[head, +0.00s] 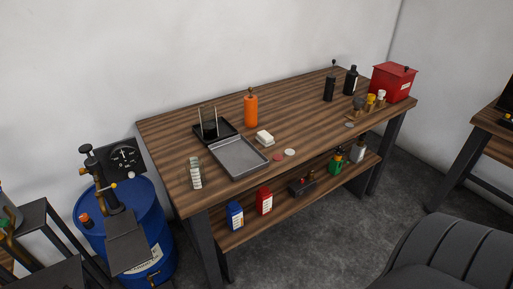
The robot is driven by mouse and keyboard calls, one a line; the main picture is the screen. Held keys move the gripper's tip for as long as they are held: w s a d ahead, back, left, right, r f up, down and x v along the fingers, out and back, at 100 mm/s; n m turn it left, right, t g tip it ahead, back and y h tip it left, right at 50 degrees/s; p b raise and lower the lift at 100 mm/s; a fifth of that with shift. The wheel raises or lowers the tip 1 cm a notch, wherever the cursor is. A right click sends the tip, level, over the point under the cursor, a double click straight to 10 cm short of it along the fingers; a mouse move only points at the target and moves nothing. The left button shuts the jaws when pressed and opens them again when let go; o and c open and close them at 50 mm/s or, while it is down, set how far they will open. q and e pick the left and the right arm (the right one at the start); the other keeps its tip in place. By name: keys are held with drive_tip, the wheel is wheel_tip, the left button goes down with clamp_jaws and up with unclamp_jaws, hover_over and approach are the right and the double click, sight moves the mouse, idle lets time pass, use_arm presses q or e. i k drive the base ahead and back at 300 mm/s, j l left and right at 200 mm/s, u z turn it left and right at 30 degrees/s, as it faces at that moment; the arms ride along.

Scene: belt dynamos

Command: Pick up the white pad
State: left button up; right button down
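Nothing is seen on top of the white pad. Neither of my grippers is in view.
A grey metal tray (238,171) lies left of the pad. An orange bottle (251,110) stands behind the white block. A red box (393,82) and dark bottles (351,80) stand at the far right. A black chair (455,255) is front right, a blue barrel (152,218) left.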

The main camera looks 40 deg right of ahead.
sight(264, 137)
drive_tip(key=z, duration=1.15)
drive_tip(key=l, duration=0.05)
